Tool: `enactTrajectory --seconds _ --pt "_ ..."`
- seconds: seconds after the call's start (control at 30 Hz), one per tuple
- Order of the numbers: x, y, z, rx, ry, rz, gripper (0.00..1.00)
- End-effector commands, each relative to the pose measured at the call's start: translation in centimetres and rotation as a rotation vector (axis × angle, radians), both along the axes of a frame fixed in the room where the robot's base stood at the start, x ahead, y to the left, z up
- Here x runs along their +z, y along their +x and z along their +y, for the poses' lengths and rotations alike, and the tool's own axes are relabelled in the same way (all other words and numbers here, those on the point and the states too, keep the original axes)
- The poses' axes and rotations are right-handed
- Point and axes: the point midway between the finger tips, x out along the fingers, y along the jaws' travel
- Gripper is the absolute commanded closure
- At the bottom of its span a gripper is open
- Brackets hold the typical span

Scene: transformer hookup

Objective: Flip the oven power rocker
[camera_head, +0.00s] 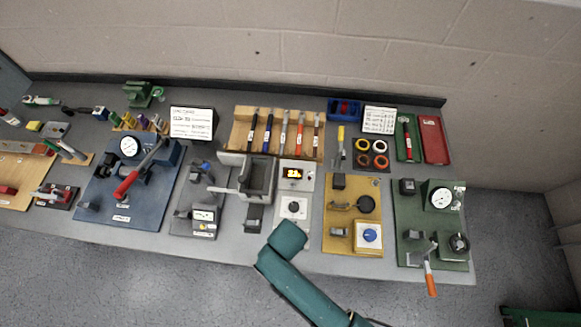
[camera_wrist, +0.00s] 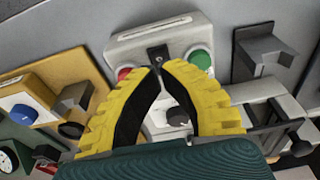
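In the wrist view, a pale control box (camera_wrist: 137,49) carries a black rocker (camera_wrist: 158,54) between a red round part (camera_wrist: 125,73) and a green round part (camera_wrist: 199,59). My gripper (camera_wrist: 159,67) has yellow ribbed fingers with black inner pads. Its tips meet or nearly meet just beside the rocker, with nothing visible held. I cannot tell whether the tips touch the rocker. In the head view, the oven display unit (camera_head: 308,180) stands behind a white dial box (camera_head: 293,207). My teal arm hides the rocker box and gripper there.
A yellow board (camera_head: 338,232) with a blue knob lies to the right in the head view. A grey vise-like fixture (camera_head: 245,178) and a dark bracket (camera_head: 254,217) stand to the left. In the wrist view, a grey bracket (camera_wrist: 266,47) stands right of the control box.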

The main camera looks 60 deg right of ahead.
Motion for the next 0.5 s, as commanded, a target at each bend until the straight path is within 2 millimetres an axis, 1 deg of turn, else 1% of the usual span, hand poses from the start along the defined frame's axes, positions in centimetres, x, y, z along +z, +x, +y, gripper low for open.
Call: enactTrajectory --seconds 0.5 --pt "-0.85 0.01 0.00 0.000 0.000 0.000 1.00"
